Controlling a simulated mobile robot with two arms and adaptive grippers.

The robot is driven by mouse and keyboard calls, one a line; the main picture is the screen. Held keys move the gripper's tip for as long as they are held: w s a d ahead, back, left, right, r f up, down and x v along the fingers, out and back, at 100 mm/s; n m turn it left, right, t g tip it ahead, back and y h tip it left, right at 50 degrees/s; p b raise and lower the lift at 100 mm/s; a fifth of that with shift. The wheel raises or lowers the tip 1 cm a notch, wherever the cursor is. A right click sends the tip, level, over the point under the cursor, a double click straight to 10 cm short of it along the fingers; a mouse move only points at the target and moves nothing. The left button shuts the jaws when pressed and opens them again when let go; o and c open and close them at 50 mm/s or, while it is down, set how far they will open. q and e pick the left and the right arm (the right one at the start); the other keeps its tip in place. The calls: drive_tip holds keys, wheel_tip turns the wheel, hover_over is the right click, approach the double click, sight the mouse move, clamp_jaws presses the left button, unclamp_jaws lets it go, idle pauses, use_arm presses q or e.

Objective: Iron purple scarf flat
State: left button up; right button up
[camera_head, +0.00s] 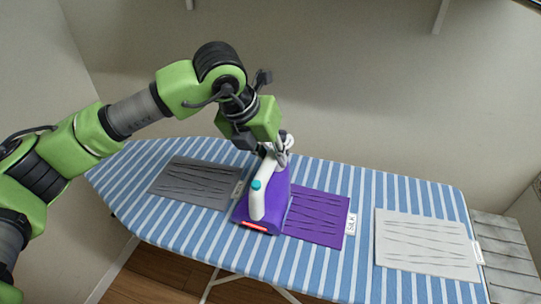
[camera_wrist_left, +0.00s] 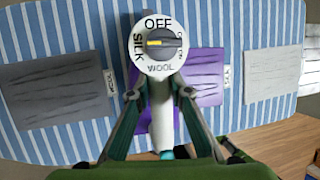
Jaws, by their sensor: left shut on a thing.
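The purple scarf (camera_head: 318,216) lies on the ironing board with dark crease lines across it and a SILK tag (camera_head: 350,224) at its right edge. A purple iron (camera_head: 278,194) with a white handle and a red light stands at the scarf's left side; I cannot tell how much scarf it covers. My left gripper (camera_head: 281,147) is shut on the iron's handle, with a finger on each side. In the left wrist view, the gripper (camera_wrist_left: 160,95) holds the handle below a dial (camera_wrist_left: 159,43), whose yellow mark points left toward SILK. The scarf (camera_wrist_left: 206,76) shows behind the right finger.
The blue-striped ironing board (camera_head: 160,232) also bears a creased grey cloth (camera_head: 193,182) on the left and a creased white cloth (camera_head: 425,244) on the right, both tagged. A grey wooden surface (camera_head: 507,259) adjoins the board's right end. A wall stands behind.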

use_arm(q)
drive_tip(key=shift+s+d+r+b, duration=0.1)
drive_tip(key=shift+s+d+b, duration=0.2)
drive_tip(key=shift+d, duration=0.45)
drive_tip(key=shift+s+d+b, duration=0.15)
drive_tip(key=shift+d+b, duration=0.2)
drive_tip(key=shift+d, duration=0.35)
drive_tip(key=shift+s+d+b, duration=0.3)
drive_tip(key=shift+d+b, duration=0.1)
drive_tip(key=shift+d, duration=0.4)
drive_tip(key=shift+s+d+b, duration=0.3)
drive_tip(key=shift+d+b, duration=0.1)
drive_tip(key=shift+d, duration=0.45)
drive_tip(key=shift+s+d+b, duration=0.3)
drive_tip(key=shift+d+b, duration=0.1)
drive_tip(key=shift+d, duration=0.35)
drive_tip(key=shift+s+d+b, duration=0.25)
drive_tip(key=shift+d+b, duration=0.1)
drive_tip(key=shift+d, duration=0.45)
